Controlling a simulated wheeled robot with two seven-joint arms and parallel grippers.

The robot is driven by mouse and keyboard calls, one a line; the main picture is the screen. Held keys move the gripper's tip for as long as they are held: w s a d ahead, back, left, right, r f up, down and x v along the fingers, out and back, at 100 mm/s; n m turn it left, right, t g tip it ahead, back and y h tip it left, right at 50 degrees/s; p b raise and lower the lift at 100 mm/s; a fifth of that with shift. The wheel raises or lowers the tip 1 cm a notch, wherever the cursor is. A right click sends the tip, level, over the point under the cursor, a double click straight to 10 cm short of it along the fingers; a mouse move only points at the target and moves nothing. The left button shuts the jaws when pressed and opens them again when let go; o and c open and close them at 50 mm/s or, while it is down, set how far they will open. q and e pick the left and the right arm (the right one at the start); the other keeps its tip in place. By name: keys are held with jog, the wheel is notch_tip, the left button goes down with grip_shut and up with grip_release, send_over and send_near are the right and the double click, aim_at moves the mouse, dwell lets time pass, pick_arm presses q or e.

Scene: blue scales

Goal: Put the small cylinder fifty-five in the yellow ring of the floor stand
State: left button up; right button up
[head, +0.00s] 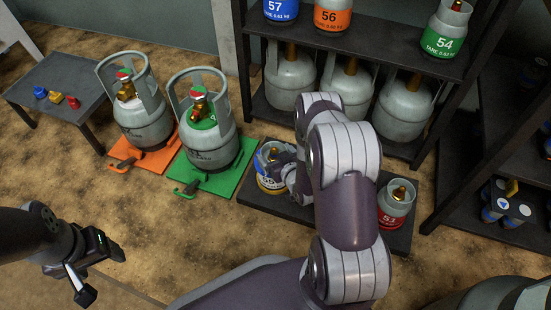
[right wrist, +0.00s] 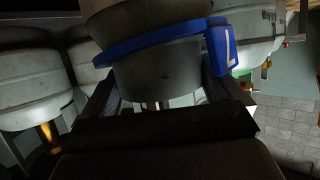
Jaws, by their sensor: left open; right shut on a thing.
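The small cylinder (head: 270,158) with a blue band is at the left end of the dark floor stand (head: 250,197), directly over the yellow ring (head: 266,185). Whether it rests in the ring or hangs just above it, I cannot tell. Its number is not readable. My right gripper (head: 287,168) is shut on it from the right, partly hidden by my right arm. In the right wrist view the cylinder's grey body (right wrist: 160,82) and blue band (right wrist: 160,40) show between the fingers. My left gripper (head: 101,275) is open and empty at the lower left.
Red cylinder 51 (head: 395,207) stands at the stand's right end. Two large cylinders stand on an orange scale (head: 127,156) and a green scale (head: 203,182) to the left. A dark shelf (head: 390,62) behind holds cylinders 57, 56 and 54. A low table (head: 62,80) is far left.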

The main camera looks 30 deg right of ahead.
jog(key=o, duration=1.3)
jog(key=shift+c, duration=0.2)
jog(key=shift+r, duration=0.1)
jog(key=d+p+v, duration=0.1)
jog(key=p+v, duration=0.5)
jog(key=v, duration=0.6)
jog(key=w+a+r+n+g, duration=0.1)
jog(key=w+a+r+g, duration=0.15)
jog(key=r, duration=0.35)
jog(key=w+a+r+n+g, duration=0.1)
jog(key=w+r+g, duration=0.3)
jog(key=r, duration=0.2)
jog(key=s+a+r+m+g, duration=0.1)
jog(key=s+a+r+g, duration=0.65)
jog(key=s+r, duration=0.65)
notch_tip(320, 180, up, 48)
jog(key=s+a+t+p, duration=0.1)
jog(key=t+p, duration=0.1)
jog(key=p, duration=4.7)
jog(key=shift+a+y+p, duration=0.35)
jog(key=shift+a+y, duration=0.05)
